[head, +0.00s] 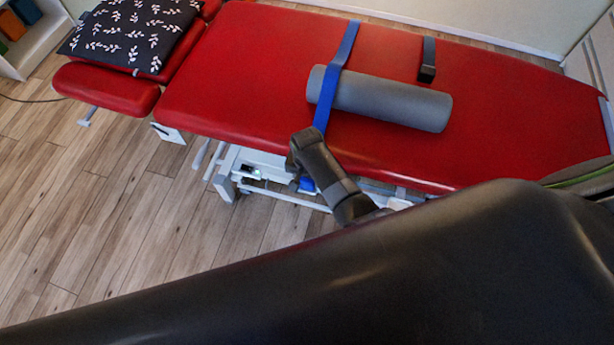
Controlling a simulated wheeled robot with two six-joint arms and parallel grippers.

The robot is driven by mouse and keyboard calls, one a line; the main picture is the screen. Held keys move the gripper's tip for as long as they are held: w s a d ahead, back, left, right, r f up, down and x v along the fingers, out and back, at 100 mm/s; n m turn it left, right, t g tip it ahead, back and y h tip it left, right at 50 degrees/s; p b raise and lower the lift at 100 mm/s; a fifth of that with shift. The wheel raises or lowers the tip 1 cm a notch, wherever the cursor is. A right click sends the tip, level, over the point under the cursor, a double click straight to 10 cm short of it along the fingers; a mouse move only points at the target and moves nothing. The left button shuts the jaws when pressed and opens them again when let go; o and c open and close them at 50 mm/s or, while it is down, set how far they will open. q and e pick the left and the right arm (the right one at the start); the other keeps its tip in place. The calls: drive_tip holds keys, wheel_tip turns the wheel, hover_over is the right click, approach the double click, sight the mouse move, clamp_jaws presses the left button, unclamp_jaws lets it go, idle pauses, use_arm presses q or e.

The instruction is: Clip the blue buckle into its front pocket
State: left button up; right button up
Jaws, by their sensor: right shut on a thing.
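A blue strap (344,50) runs across the red treatment table and over a grey roller, down to the near edge. My right gripper (303,181) is at that near edge, pointing down beside the table's side. It is shut on a blue piece (307,185) at the strap's lower end, which looks like the blue buckle. The wrist and fingers hide most of it. The front pocket cannot be made out; my right arm covers part of the table's near side. My left gripper is not in view.
The grey roller (390,98) lies on the red table (240,70). A patterned dark cushion (130,35) rests on the head end. The white frame (226,175) stands below. Wooden floor (110,220) at left is clear.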

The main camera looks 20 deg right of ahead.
idle(0.4)
drive_tip(key=o, duration=1.1)
wheel_tip(320, 180, up, 17)
drive_tip(key=p, duration=0.1)
drive_tip(key=shift+r+p, duration=0.15)
drive_tip(key=shift+p, duration=0.2)
